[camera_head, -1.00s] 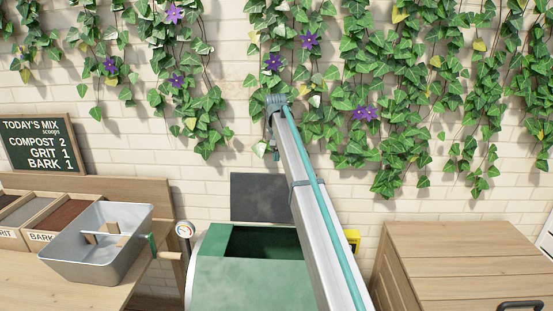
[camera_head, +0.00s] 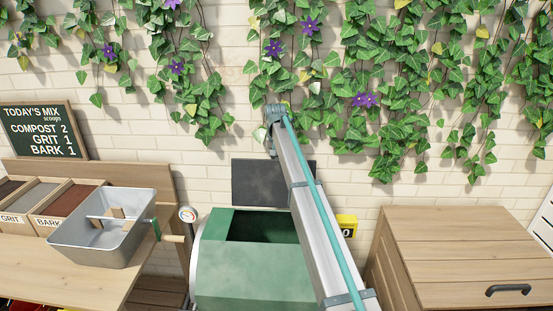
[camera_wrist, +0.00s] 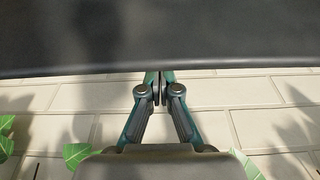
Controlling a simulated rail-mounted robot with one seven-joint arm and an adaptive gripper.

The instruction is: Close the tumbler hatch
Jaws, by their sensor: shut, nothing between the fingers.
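The green tumbler (camera_head: 255,275) stands below the wall in the head view. Its top opening (camera_head: 262,228) is uncovered and dark inside. The hatch (camera_head: 258,184), a dark flat panel, stands raised behind the opening, partly covered by my arm. In the wrist view the dark panel (camera_wrist: 160,35) fills the top of the picture. My gripper (camera_wrist: 156,88) is shut and empty, its fingertips at the panel's lower edge in that view. I cannot tell whether they touch it. In the head view the fingers are not clearly visible.
A wooden bench on the left holds a grey metal tub (camera_head: 105,240) and bins of grit (camera_head: 30,200) and bark (camera_head: 68,208). A round gauge (camera_head: 188,214) sits beside the tumbler. A wooden chest (camera_head: 460,255) stands on the right. Ivy (camera_head: 375,120) hangs on the brick wall.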

